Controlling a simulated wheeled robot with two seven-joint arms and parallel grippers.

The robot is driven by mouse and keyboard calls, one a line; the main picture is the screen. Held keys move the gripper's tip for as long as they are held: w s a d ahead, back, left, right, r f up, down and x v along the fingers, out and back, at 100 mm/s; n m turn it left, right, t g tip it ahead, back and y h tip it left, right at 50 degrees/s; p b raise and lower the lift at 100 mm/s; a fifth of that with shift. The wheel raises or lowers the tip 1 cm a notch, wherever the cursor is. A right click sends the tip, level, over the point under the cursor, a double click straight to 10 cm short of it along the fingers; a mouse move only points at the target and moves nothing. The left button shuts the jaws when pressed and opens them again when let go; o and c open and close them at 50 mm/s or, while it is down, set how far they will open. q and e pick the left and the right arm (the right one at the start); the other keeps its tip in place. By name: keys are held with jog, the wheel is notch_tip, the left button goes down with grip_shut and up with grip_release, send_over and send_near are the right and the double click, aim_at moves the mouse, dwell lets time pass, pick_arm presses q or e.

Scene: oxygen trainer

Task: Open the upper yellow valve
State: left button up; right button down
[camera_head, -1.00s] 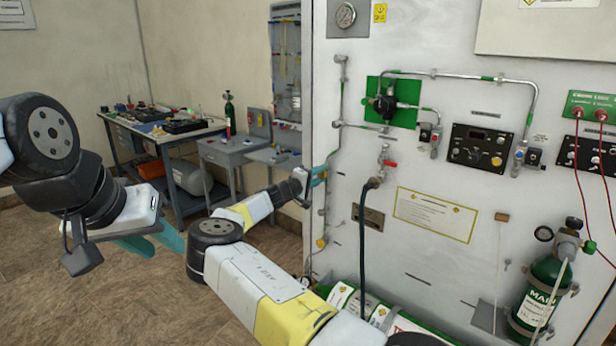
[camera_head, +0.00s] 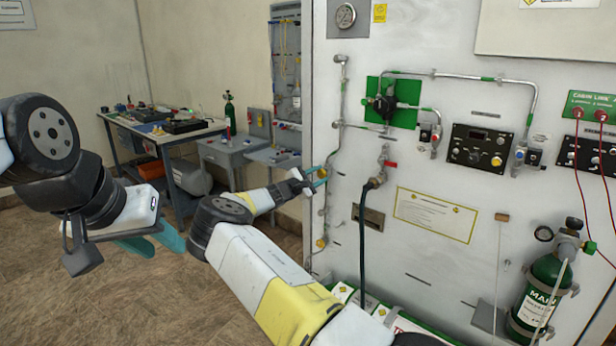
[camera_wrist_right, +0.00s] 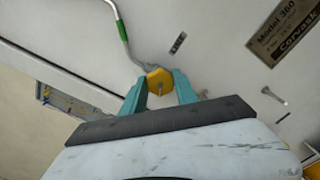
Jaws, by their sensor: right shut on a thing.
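The upper yellow valve (camera_wrist_right: 158,82) sits between the teal fingertips of my right gripper (camera_wrist_right: 160,90) in the right wrist view. The fingers are shut on it from both sides. In the head view my right gripper (camera_head: 318,177) reaches the pipe at the left edge of the white panel; the fingers hide most of the valve there. A lower yellow valve (camera_head: 321,243) is on the same pipe below, clear of the gripper. My left gripper (camera_head: 152,242) hangs at the left, empty, its teal fingers apart, away from the panel.
The white panel (camera_head: 420,270) carries a red-handled valve (camera_head: 389,164) with a dark hose (camera_head: 362,240), a green plate (camera_head: 407,115) and a control box (camera_head: 478,148). A green cylinder (camera_head: 543,290) stands at the lower right. A workbench (camera_head: 165,135) is behind at the left; open floor lies before it.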

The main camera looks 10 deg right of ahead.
jog(key=n, duration=0.6)
jog(key=shift+a+n, duration=0.1)
jog(key=shift+n, duration=0.2)
jog(key=n, duration=0.5)
jog(key=shift+f+n, duration=0.1)
jog(key=shift+n, duration=0.3)
jog(key=c, duration=0.9)
grip_release()
jog(key=shift+c, duration=0.2)
